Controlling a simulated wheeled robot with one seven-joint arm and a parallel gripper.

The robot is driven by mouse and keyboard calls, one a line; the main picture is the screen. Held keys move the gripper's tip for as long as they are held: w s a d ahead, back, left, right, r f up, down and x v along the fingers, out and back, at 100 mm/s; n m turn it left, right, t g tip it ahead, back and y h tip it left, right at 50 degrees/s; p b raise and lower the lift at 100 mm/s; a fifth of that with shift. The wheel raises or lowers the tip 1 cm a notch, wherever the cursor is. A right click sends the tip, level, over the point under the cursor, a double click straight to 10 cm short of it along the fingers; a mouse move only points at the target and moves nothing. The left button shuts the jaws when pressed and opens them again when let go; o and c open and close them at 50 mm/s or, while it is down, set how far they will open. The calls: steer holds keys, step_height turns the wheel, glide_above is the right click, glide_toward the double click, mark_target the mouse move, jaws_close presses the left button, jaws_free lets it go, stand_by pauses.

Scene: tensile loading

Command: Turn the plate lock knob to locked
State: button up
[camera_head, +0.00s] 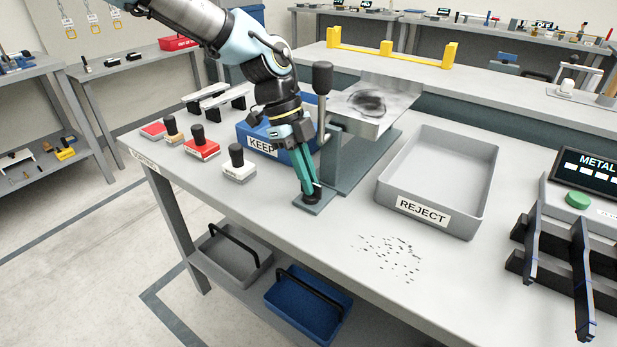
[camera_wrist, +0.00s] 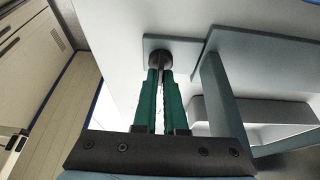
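The plate lock knob (camera_head: 312,199) is a small dark round knob on a grey base plate (camera_head: 318,208) at the front foot of the press-like stand. My gripper (camera_head: 311,190) points down at it, and its green fingers partly cover it. In the wrist view, the knob (camera_wrist: 160,60) sits at the tips of my gripper (camera_wrist: 160,72). The fingers are close together with a narrow gap and appear shut on the knob's raised middle. I cannot read any lock marking on the knob.
The stand's upright (camera_head: 352,160) and a lever with a black grip (camera_head: 322,78) stand close to my gripper. A blue KEEP bin (camera_head: 248,128) lies left, a grey REJECT bin (camera_head: 482,190) right. Small dark fragments (camera_head: 392,255) lie in front.

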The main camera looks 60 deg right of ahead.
steer(key=o, duration=0.4)
steer(key=b+v, duration=0.1)
steer(key=v, duration=0.9)
steer(key=shift+w+r, duration=0.25)
steer(key=shift+r, duration=0.1)
steer(key=w+a+f+n+t, duration=0.2)
steer(key=w+a+f+n, duration=0.1)
steer(key=w+a+n, duration=0.85)
steer(key=w+a+f+n+t, duration=0.2)
steer(key=w+a+f+n, duration=0.2)
steer(key=w+a+n, duration=0.8)
steer(key=s+a+n+t, duration=0.2)
steer(key=a+n, duration=0.9)
steer(key=a, duration=1.4)
steer(key=shift+s+f+n, duration=0.3)
steer(key=shift+s+n, duration=0.05)
steer(key=shift+s, duration=0.5)
